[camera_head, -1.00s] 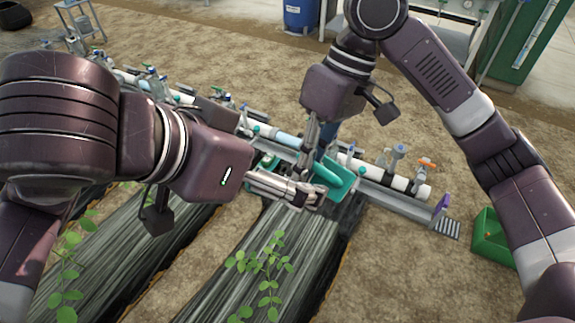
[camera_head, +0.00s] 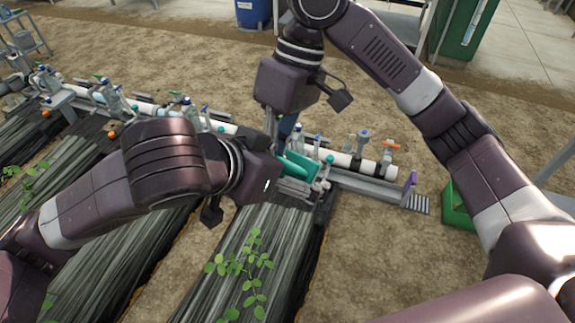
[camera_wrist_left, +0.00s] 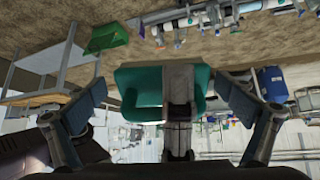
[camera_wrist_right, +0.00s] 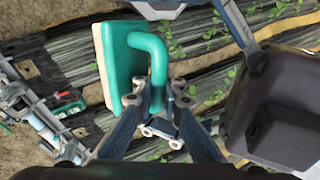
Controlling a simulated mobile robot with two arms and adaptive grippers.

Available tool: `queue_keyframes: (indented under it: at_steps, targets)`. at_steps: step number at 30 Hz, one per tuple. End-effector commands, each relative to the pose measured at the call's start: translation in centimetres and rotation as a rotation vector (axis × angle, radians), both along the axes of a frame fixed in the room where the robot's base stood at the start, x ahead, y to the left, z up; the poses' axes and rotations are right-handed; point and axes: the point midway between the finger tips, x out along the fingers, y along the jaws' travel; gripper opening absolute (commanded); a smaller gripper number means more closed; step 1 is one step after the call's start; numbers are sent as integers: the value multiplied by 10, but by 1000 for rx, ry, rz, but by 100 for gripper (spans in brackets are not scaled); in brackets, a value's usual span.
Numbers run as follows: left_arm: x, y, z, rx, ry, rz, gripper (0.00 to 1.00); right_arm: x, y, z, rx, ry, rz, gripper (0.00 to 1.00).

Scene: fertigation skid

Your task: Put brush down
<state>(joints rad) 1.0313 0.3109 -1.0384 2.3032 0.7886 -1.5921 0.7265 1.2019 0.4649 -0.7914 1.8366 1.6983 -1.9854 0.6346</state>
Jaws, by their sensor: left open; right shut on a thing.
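The brush is a teal block with a pale face and a curved teal handle. It shows best in the right wrist view (camera_wrist_right: 119,60) and also in the head view (camera_head: 298,166). My right gripper (camera_wrist_right: 155,105) is shut on its handle and holds it above the pipe skid (camera_head: 345,181). My left gripper (camera_wrist_left: 164,92) is open, with its fingers wide apart. A teal, tray-like shape (camera_wrist_left: 140,90) shows between them; I cannot tell whether it is the brush. In the head view my left wrist hides part of the skid.
A green crate (camera_head: 456,212) stands on the soil at the right. Dark covered plant beds (camera_head: 265,245) with seedlings lie in front of the skid. Valves and a white pipe (camera_head: 340,158) line the skid. A blue barrel (camera_head: 252,12) stands at the back.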

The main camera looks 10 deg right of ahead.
Motion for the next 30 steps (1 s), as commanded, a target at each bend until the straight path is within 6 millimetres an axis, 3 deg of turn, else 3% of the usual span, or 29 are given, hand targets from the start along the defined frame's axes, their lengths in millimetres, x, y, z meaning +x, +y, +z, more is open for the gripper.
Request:
queue_keyframes:
  at_steps: [10,23,24,30]
  targets:
    - [1,-2,-3,0,0,-1,97,0,0,0,0,0,0,0]
    - [1,-3,-3,-1,1,-3,50,0,1,1,3,-2,0,0]
    - [1,-3,-3,-2,0,-3,50,0,1,1,3,-2,0,11]
    - [0,-3,-2,-2,0,-4,50,0,1,0,2,-2,-1,30]
